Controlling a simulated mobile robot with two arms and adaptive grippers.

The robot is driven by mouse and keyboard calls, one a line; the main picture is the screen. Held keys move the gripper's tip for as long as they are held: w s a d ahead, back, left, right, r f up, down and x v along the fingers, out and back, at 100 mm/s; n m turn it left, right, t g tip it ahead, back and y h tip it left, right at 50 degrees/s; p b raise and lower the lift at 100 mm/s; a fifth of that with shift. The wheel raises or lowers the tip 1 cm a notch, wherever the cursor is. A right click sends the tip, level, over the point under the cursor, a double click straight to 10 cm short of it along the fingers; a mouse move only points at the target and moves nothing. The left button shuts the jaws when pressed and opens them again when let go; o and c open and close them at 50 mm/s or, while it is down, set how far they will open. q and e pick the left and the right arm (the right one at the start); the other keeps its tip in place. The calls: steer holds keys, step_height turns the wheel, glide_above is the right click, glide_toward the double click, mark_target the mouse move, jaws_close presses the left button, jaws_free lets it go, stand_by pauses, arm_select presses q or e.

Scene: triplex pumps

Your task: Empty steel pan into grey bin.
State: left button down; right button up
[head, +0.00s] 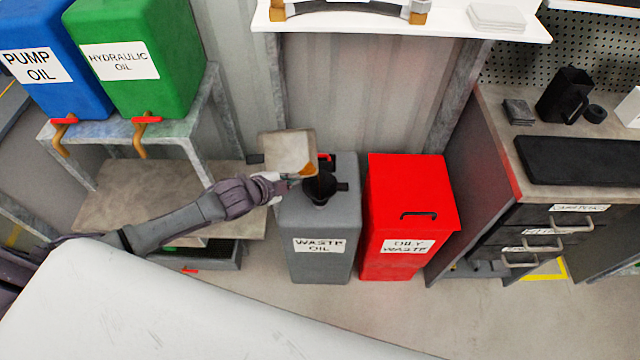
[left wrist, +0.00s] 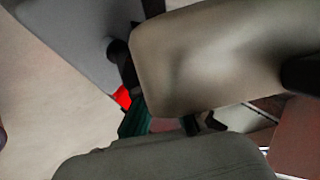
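The steel pan (head: 285,150) is steeply tilted above the grey waste oil bin (head: 322,220). A little amber liquid (head: 308,171) shows at its lower right corner, close over the black funnel (head: 320,187) on the bin's top. My left gripper (head: 284,184) reaches in from the left and appears shut on the pan; the exact grip is partly hidden. In the left wrist view the pan (left wrist: 205,60) fills the upper right, and a grey body that looks like the bin (left wrist: 75,35) is at the upper left. My right gripper is not in view.
A red oily waste bin (head: 408,215) stands right of the grey bin. Blue (head: 60,50) and green (head: 140,50) oil tanks with taps sit on a rack at left. A white shelf (head: 400,22) hangs behind. A drawer bench (head: 560,200) stands at right.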

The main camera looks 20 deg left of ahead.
arm_select(q)
steer(key=shift+s+d+r+m+t+y+b, duration=0.1)
steer(key=shift+d+r+m+t+y+b, duration=0.2)
steer(key=shift+m+y+b, duration=0.3)
stand_by(2.1)
steer(key=shift+s+d+f+m+t+y+b, duration=0.15)
steer(key=shift+f+y+b, duration=0.15)
steer(key=shift+b, duration=0.55)
steer(key=shift+d+f+m+t+y+b, duration=0.1)
steer(key=shift+f+m+t+y+b, duration=0.15)
steer(key=shift+b, duration=0.6)
stand_by(0.5)
steer(key=shift+s+d+r+m+y, duration=0.1)
steer(key=shift+s+d+m+y, duration=0.05)
steer(key=shift+d+m+y, duration=0.35)
stand_by(1.9)
steer(key=a+r+n+h+p, duration=0.1)
steer(key=p, duration=0.1)
steer(key=a+r+n+h+p, duration=0.1)
steer(key=p, duration=0.1)
steer(key=shift+w+g+p, duration=0.3)
steer(key=shift+w+g, duration=0.05)
steer(key=shift+g, duration=0.05)
steer(key=shift+f+n+h, duration=0.3)
steer(key=shift+f+h, duration=0.05)
steer(key=shift+f, duration=0.3)
steer(key=shift+g, duration=0.3)
